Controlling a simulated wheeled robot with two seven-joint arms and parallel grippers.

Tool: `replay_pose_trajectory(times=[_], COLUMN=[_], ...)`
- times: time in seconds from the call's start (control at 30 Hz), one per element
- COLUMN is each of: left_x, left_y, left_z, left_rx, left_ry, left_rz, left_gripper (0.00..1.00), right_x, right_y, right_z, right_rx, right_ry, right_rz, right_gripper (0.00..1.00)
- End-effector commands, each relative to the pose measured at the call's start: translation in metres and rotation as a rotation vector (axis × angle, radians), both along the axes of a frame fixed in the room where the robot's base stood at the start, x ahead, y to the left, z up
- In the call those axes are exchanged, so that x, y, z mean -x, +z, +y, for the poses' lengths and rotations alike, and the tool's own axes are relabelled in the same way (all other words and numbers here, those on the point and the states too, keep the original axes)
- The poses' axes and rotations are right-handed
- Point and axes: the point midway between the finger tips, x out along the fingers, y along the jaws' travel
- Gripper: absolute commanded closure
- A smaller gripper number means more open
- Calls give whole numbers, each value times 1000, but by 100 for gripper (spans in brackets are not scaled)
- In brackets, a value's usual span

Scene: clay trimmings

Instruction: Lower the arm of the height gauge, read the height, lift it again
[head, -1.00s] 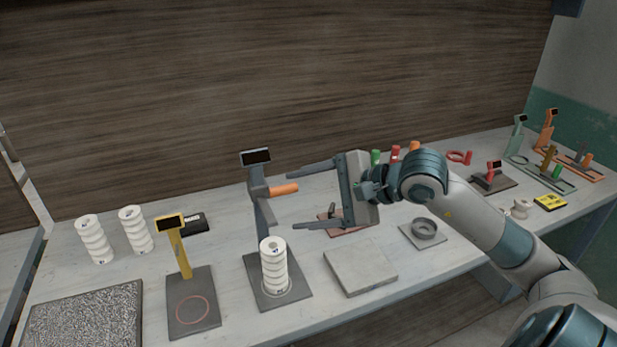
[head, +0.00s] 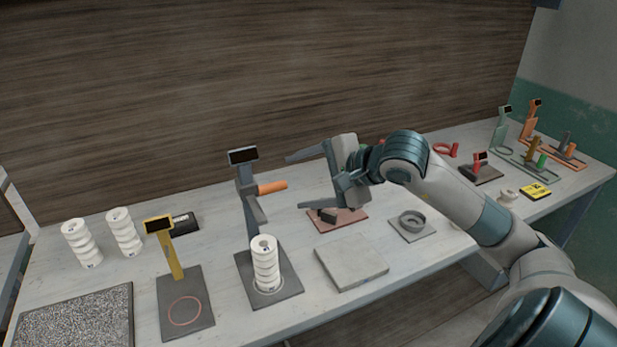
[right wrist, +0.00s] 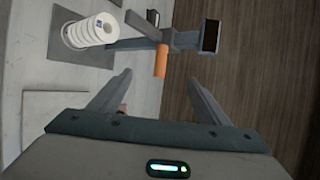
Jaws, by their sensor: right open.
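The height gauge (head: 249,215) has a dark grey post, a black display (head: 243,156) with no readable figure, and an arm with an orange handle (head: 272,187). Its arm is up, with a gap above a stack of white rings (head: 265,265) standing on the gauge's base plate (head: 288,288). My right gripper (head: 297,182) is open and empty, just right of the handle's free end. In the right wrist view the handle (right wrist: 160,62) points in between the two fingertips, apart from both. My left gripper is out of view.
A yellow gauge (head: 174,250) and two white ring stacks (head: 81,243) stand left. A grey slab (head: 350,262), a reddish plate (head: 340,222) and a plate with a grey ring (head: 410,225) lie right. More gauges stand far right. A wooden wall rises behind.

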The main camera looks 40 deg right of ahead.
Motion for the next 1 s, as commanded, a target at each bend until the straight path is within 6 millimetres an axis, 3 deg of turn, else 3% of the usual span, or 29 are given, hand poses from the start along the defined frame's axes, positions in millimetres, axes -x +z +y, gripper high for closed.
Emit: replay_pose_trajectory(times=[0.37, 0.4, 0.6, 1.0], left_x=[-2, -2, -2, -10], left_y=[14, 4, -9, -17], left_z=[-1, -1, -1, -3], left_rx=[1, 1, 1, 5], left_ry=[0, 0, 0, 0], left_rz=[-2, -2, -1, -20], left_gripper=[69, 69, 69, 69], right_x=[-37, -41, -60, -77], right_y=[-23, -30, -43, -51], right_z=[12, 12, 17, 22], right_rx=[-2, -1, 0, 1], right_ry=[2, 1, 1, 2], right_rz=[1, -1, -1, 0], right_gripper=[30, 30, 30, 30])
